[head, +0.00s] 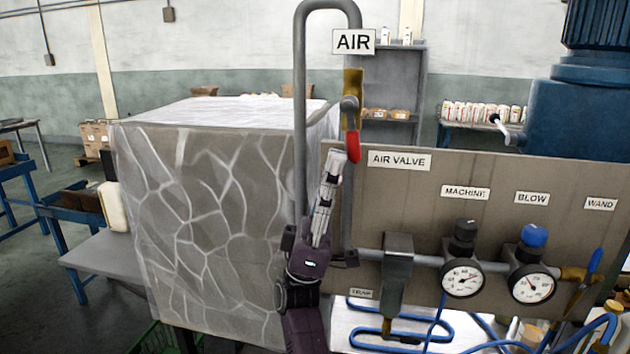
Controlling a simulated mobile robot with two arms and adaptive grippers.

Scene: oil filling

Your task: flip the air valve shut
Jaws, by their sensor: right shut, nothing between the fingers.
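The air valve has a brass body (352,112) on the grey vertical pipe (299,110), below the AIR sign (353,41). Its red lever (352,146) hangs down, roughly in line with the pipe. My right gripper (337,158) reaches up from below, its fingers shut and empty. The AIR VALVE label (399,161) is on the panel to the right. My left gripper is not in view.
A large plastic-wrapped block (200,220) stands left of the pipe. The grey panel (500,180) right of it carries a filter (397,270), a left gauge (462,279) and a right gauge (532,284). Blue hoses (400,338) lie below.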

